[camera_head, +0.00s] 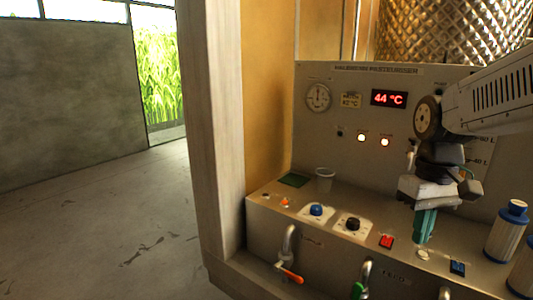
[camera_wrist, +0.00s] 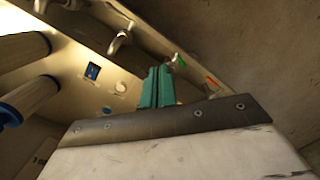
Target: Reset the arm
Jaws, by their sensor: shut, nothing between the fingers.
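My gripper (camera_head: 425,224) points down over the right part of the metal control panel (camera_head: 268,208), with its green fingers together and nothing between them. In the head view its tips are just above a pale round button (camera_head: 422,254); I cannot tell whether they touch it. In the wrist view the closed fingers (camera_wrist: 157,88) stand up in the middle, and the round button (camera_wrist: 119,88) shows to their left, apart from them. My arm comes in from the right and hides part of the upright panel.
A clear cup (camera_head: 324,179) stands at the back left. Blue-capped cylinders (camera_head: 506,232) stand at the right. Taps (camera_head: 288,250) line the front. Open floor lies left.

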